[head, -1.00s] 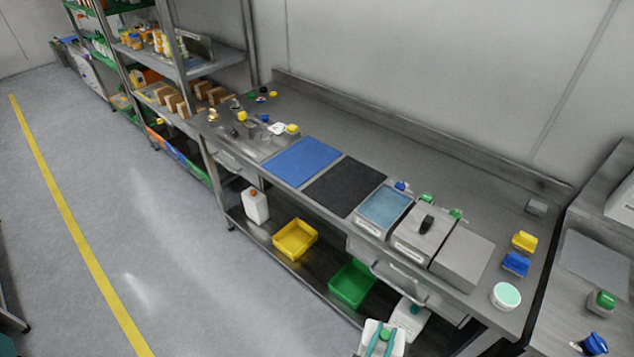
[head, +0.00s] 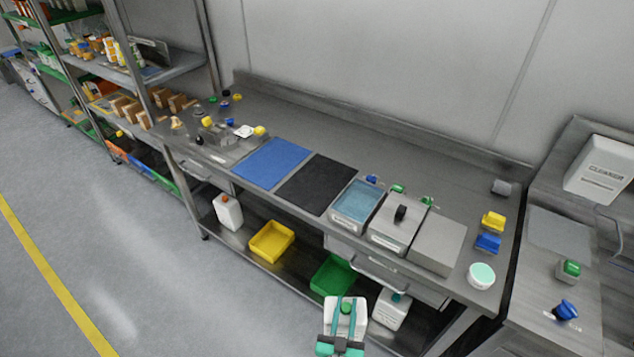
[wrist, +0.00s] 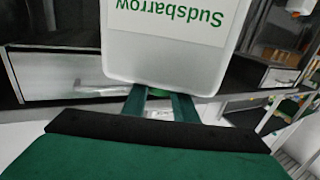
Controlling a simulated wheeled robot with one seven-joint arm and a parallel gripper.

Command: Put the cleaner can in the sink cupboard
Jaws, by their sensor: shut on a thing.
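I cannot make out a sink cupboard for certain in either view.
A steel bench (head: 440,150) runs along the wall. Its lower shelf bears a yellow bin (head: 271,241), a green bin (head: 333,275), an orange-capped white can (head: 228,212) and another white can (head: 390,310). A white box marked "CLEANER" (head: 598,168) is at right. Floor at left is clear.

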